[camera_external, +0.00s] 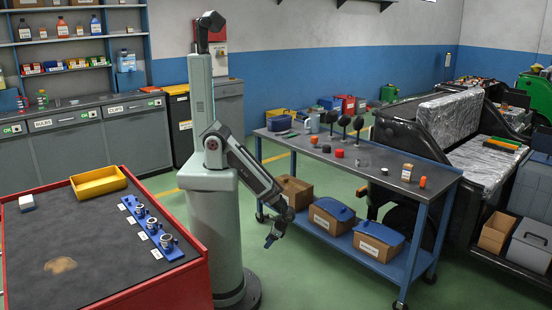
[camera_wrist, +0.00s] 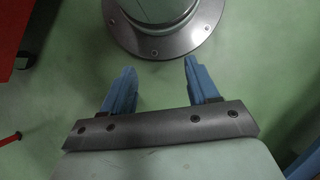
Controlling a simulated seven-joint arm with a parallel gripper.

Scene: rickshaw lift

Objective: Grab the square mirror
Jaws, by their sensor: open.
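Several dark mirror-like heads on thin stems (camera_external: 344,122) stand upright at the back of the blue-framed table (camera_external: 440,177) in the external view. They are too small for me to tell which one is square. My gripper (camera_external: 271,241) hangs low over the floor, pointing down, left of the table and below its top, well apart from the mirrors. In the wrist view my gripper (camera_wrist: 160,68) has its two blue fingers spread, with only green floor and my own base beyond them. No mirror shows in the wrist view.
Small items, including a red piece (camera_external: 339,153) and an orange piece (camera_external: 422,182), are spread over the tabletop. A red workbench (camera_external: 180,278) with a yellow bin (camera_external: 98,182) stands left. Green floor lies between.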

